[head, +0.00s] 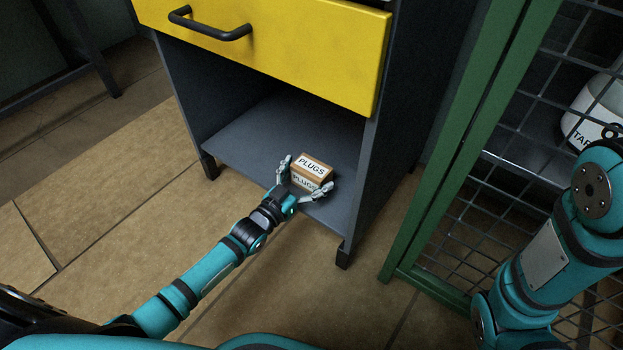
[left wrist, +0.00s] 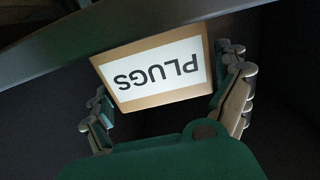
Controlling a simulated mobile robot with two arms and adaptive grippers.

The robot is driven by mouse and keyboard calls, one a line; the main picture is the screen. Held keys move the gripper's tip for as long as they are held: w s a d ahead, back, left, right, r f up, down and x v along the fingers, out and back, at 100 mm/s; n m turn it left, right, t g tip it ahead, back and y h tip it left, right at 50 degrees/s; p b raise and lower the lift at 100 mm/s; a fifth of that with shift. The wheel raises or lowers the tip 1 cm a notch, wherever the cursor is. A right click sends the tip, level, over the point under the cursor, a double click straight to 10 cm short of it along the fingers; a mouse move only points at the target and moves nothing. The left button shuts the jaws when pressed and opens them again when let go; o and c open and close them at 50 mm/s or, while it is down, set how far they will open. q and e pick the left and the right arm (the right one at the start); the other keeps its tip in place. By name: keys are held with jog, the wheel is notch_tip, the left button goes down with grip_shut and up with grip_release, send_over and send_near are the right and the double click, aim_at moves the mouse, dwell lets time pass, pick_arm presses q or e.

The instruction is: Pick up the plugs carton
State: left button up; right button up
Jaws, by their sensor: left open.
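The plugs carton (head: 313,167) is a small brown box with white labels reading PLUGS. It sits on the low open shelf (head: 250,150) of the grey cabinet, near the front edge. My left gripper (head: 307,178) is open, with one finger on each side of the carton. In the left wrist view the carton (left wrist: 155,75) lies between the two open fingers (left wrist: 168,105), its label upside down. The right-hand finger looks very close to the carton; I cannot tell whether it touches. My right gripper is not in view; only part of my right arm shows.
A yellow drawer (head: 270,45) with a black handle (head: 210,27) is above the shelf opening. The cabinet's right side panel (head: 370,170) is close to the carton. A green-framed mesh rack (head: 440,180) stands at right, holding a white container (head: 598,110). The tiled floor at left is clear.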

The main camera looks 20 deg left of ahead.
pick_arm(q)
jog(key=shift+r, duration=0.1)
jog(key=c, duration=1.1)
